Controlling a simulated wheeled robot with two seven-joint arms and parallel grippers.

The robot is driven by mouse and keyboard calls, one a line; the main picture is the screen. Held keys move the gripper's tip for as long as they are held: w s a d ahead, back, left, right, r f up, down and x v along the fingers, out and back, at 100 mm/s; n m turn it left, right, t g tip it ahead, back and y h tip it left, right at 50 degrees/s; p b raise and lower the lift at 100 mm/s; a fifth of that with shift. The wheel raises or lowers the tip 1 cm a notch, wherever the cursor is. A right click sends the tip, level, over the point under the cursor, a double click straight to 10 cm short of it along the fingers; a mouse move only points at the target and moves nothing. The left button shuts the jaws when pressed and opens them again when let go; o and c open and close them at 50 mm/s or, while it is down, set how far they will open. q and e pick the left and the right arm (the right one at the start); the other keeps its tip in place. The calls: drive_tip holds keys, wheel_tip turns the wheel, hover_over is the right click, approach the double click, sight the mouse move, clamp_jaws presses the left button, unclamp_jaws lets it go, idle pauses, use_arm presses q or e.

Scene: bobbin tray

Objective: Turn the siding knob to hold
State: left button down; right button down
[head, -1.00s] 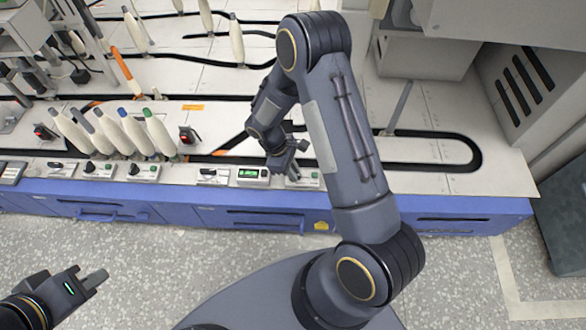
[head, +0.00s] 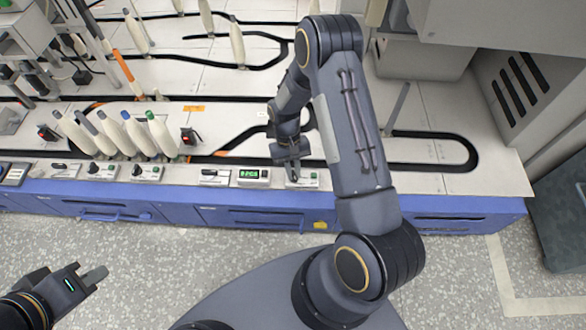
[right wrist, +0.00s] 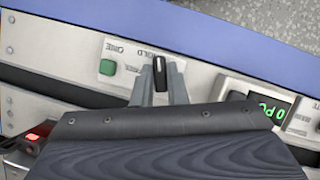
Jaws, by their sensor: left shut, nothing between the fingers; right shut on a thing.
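The siding knob (right wrist: 160,70) is a black knob with a pale line on its grip, on a light panel (right wrist: 118,75) beside a green button (right wrist: 107,67). Lettering that seems to read HOLD is by the knob, partly covered. In the right wrist view the knob's pale line runs nearly up and down the picture. My right gripper (right wrist: 160,88) is shut on the knob, one finger each side. In the head view my right gripper (head: 292,170) is over the rightmost panel (head: 310,181) and hides the knob. My left gripper (head: 95,277) is shut and empty over the floor.
A box with a green display (head: 252,177) stands just left of the panel. More switch panels (head: 147,173) line the blue-fronted bench edge (head: 270,195). Several bobbins (head: 135,133) stand in a row to the left. A black track (head: 440,135) loops at the right.

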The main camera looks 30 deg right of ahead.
drive_tip(key=shift+m+t+y+p, duration=0.35)
drive_tip(key=shift+m+y, duration=0.35)
drive_tip(key=shift+m, duration=1.3)
drive_tip(key=c, duration=1.4)
unclamp_jaws()
drive_tip(key=shift+c, duration=0.2)
drive_tip(key=p+v, duration=0.2)
drive_tip(key=v, duration=0.6)
drive_tip(key=shift+d+f, duration=0.1)
